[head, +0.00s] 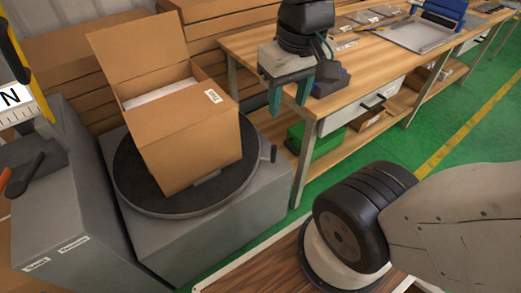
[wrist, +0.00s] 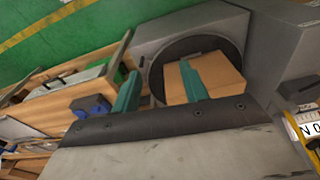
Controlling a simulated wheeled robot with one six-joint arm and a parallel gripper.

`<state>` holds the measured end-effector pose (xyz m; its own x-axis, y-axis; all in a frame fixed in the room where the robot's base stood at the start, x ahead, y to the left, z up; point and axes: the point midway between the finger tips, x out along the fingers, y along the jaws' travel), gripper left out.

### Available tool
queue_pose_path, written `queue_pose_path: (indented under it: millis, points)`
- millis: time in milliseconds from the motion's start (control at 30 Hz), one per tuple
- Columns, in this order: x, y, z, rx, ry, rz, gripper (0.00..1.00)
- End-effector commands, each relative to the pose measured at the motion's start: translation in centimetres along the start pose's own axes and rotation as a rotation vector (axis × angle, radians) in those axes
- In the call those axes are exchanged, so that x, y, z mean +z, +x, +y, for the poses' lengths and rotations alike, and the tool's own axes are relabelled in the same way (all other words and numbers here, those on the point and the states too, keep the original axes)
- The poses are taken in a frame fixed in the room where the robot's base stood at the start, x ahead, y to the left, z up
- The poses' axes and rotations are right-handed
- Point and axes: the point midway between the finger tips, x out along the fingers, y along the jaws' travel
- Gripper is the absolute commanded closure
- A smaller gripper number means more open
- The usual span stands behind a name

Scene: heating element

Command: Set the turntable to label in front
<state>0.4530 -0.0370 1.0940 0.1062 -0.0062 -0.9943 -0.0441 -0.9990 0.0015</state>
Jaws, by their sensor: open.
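The turntable (head: 130,185) is a black disc on a grey block, with a small dark peg (head: 272,153) at its right edge. An open cardboard box (head: 190,150) stands on the disc. A small white label (head: 213,96) shows high on the box's right part, not on the large plain brown face toward the head camera. My gripper (head: 291,92) is open and empty, pointing down above and to the right of the turntable, apart from the box. In the wrist view my gripper (wrist: 160,88) shows teal fingers, with the turntable (wrist: 160,62) and box (wrist: 230,75) beyond them.
A wooden workbench (head: 350,60) with a drawer (head: 362,105) stands behind and right of my gripper. A grey cabinet (head: 70,220) adjoins the turntable's block on the left. Stacked cardboard boxes (head: 60,60) stand behind. Green floor (head: 470,130) lies open at right.

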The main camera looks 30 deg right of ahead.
Motion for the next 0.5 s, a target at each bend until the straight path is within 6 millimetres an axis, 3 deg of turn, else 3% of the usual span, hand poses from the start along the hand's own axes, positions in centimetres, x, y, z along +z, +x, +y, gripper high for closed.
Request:
queue_pose_path:
  millis: [267, 500]
  points:
    - [-9.9, 6.1, 2.5, 0.008, 0.130, -0.039, 0.56]
    - [-16.8, 14.8, 6.0, 0.014, 0.245, -0.061, 0.56]
